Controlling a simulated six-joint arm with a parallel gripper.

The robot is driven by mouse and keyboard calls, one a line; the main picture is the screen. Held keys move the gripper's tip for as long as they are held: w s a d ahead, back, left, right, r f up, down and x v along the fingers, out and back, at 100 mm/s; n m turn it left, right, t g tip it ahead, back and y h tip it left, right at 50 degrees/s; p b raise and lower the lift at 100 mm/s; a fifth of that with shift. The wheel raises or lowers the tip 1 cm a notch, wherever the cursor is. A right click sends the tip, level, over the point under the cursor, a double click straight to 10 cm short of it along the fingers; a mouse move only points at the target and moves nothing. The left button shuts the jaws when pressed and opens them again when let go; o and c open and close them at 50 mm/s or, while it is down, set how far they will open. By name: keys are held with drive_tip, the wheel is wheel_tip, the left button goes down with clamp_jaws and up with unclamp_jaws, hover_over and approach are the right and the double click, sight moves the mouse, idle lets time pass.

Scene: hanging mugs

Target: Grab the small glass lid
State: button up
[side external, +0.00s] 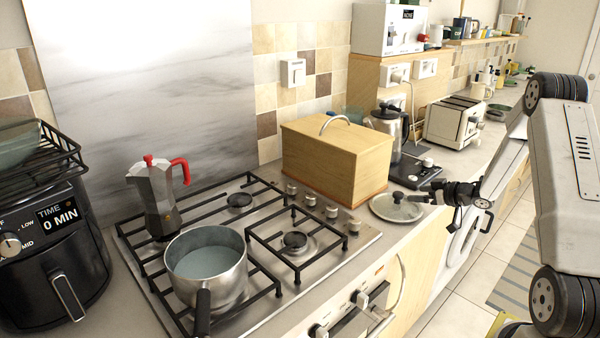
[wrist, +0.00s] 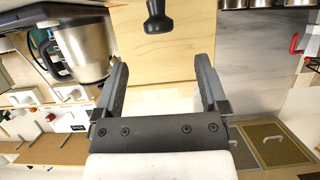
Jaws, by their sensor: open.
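The small glass lid (side external: 397,208) lies flat on the counter, right of the wooden box, with its dark knob upward. My gripper (side external: 428,195) is low at the lid's right side, pointing left toward the knob. In the wrist view, which is upside down, my gripper (wrist: 160,72) is open, with its two fingers apart and nothing between them. A black knob, apparently that of the glass lid (wrist: 157,20), shows beyond the fingertips, roughly between their lines. The clear glass is hard to make out there. I cannot tell the exact distance to the knob.
The wooden box (side external: 335,160) stands behind the lid, and a steel kettle (side external: 388,128) on a black base (side external: 417,172) is close by. The hob (side external: 250,240) carries a saucepan (side external: 207,262) and a moka pot (side external: 155,195). The counter's front edge is near the lid.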

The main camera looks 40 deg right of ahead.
sight(400, 193)
drive_tip(key=shift+x, duration=3.9)
drive_tip(key=shift+f, duration=0.2)
clamp_jaws()
